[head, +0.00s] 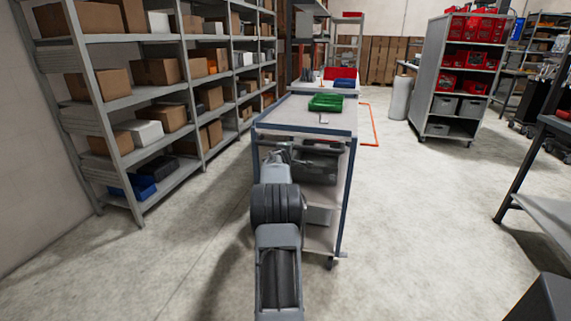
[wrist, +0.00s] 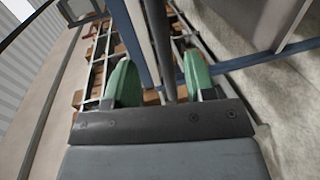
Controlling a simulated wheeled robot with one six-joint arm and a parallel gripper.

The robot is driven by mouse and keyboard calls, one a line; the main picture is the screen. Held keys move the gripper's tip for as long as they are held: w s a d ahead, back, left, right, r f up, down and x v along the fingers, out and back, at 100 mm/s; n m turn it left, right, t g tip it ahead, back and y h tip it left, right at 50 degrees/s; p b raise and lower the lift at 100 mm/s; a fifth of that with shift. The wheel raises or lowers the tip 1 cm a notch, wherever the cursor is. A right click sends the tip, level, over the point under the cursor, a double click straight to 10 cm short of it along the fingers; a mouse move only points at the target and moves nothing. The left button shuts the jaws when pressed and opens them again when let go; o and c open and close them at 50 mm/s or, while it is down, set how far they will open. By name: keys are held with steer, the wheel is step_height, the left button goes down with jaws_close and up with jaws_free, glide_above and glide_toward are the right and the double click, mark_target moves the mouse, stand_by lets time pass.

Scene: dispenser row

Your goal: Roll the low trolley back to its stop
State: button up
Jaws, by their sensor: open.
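A trolley with blue posts and a grey top (head: 285,119) stands straight ahead of me. It carries a green tray (head: 326,102) on top and dark and grey bins on its shelves. My gripper (head: 277,154) is at its near left side, just under the top, small and partly hidden by my arm. In the wrist view the two green fingers (wrist: 160,82) are apart. A dark upright bar (wrist: 160,45) shows between them, beside a blue post (wrist: 137,42). I cannot tell whether either finger touches the bar.
Tall shelving (head: 130,99) with boxes lines the left. An orange floor line (head: 374,125) shows beyond the trolley on its right. A grey rack (head: 446,100) with red bins stands further right. Open floor (head: 420,220) lies between the trolley and a dark-framed bench (head: 545,205).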

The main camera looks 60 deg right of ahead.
steer(key=shift+b+v, duration=0.7)
steer(key=shift+v, duration=1.75)
steer(key=shift+d, duration=0.1)
